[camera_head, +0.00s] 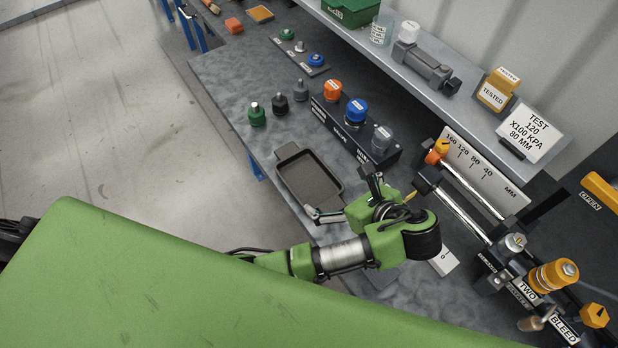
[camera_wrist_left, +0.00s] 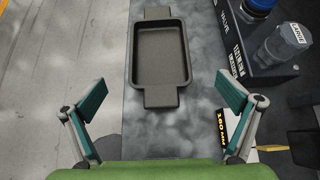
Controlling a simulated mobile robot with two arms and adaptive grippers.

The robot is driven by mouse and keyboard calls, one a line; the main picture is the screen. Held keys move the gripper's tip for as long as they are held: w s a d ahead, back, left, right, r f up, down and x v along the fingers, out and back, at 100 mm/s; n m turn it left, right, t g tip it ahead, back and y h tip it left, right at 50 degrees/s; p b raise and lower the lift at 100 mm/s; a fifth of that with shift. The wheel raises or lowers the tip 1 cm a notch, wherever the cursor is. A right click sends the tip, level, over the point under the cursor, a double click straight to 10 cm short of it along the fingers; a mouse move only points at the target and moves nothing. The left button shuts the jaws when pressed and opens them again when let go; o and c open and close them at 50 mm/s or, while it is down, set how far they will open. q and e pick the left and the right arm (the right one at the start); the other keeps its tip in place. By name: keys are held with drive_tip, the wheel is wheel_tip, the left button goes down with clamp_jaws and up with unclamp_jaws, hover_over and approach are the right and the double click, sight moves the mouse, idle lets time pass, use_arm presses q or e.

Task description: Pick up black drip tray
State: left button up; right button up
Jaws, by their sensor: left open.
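The black drip tray (camera_head: 307,181) is a shallow dark rectangular pan with a tab handle at each end. It lies flat on the grey bench near its front edge and looks empty. In the left wrist view the tray (camera_wrist_left: 160,57) is ahead of the jaws, with its near handle pointing toward me. My left gripper (camera_head: 345,195) is at the right side of the tray in the head view. In the left wrist view my left gripper (camera_wrist_left: 160,105) is open, its fingers spread wide with nothing between them. My right gripper is not in view.
A black valve block (camera_head: 355,136) with orange, blue and grey knobs stands beside the tray. Loose couplers, including a green one (camera_head: 256,115), stand behind it. A gauge rig with chrome rods (camera_head: 473,188) is at the right.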

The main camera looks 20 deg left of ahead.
use_arm(q)
drive_tip(key=shift+w+a+f, duration=0.15)
drive_tip(key=shift+w+a, duration=0.1)
approach(304, 175)
drive_tip(key=shift+w+a, duration=0.15)
drive_tip(key=shift+w, duration=0.05)
drive_tip(key=shift+p+x, duration=0.7)
drive_tip(key=shift+x, duration=2.15)
drive_tip(key=shift+s, duration=0.15)
drive_tip(key=c, duration=1.3)
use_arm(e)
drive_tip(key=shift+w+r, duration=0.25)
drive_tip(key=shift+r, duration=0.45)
